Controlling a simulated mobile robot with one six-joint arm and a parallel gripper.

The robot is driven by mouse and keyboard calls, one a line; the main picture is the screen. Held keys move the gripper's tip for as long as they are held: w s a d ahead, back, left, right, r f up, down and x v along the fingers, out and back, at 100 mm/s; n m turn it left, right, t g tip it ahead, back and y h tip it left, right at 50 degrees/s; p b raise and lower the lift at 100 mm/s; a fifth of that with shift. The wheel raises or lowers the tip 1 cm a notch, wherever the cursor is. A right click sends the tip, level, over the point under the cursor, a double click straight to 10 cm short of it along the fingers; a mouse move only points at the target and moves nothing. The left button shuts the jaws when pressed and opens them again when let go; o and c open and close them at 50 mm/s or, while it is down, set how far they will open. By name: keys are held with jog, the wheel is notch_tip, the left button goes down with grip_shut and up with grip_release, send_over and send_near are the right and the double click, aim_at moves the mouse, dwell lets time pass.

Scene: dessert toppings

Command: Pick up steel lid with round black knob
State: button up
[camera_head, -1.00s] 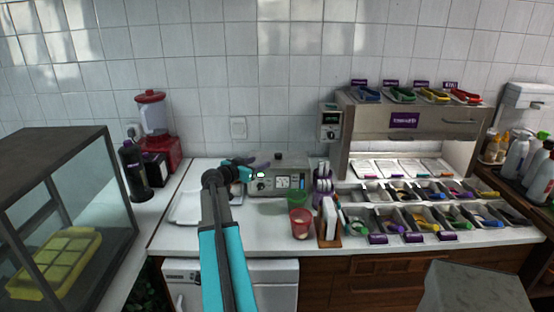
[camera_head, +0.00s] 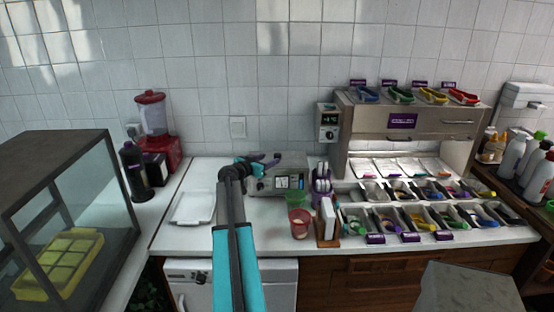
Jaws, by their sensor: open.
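My gripper (camera_head: 268,162), with dark fingers and a teal part behind them, is over the top of a steel counter appliance (camera_head: 291,165) near the middle of the white counter. The gripper is open, and I see nothing held in it. I cannot clearly make out the steel lid or its round black knob; my gripper and arm cover part of the appliance's top and left side. Whether the gripper touches anything there is too small to tell.
A green cup (camera_head: 295,197) and a red cup (camera_head: 300,223) stand in front of the appliance. A white tray (camera_head: 193,207) lies left of my arm. A steel toppings station (camera_head: 400,120) fills the right. A glass case (camera_head: 75,215) stands at left.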

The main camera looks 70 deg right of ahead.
aim_at(275, 155)
jog(key=shift+s+d+p, duration=0.1)
jog(key=shift+d+p, duration=0.6)
jog(key=shift+d, duration=0.05)
jog(key=p+x, duration=0.2)
jog(key=x, duration=0.1)
jog(key=shift+d+f, duration=0.25)
jog(key=shift+d, duration=0.05)
jog(key=shift+c, duration=0.3)
grip_shut()
jog(key=shift+r, duration=0.2)
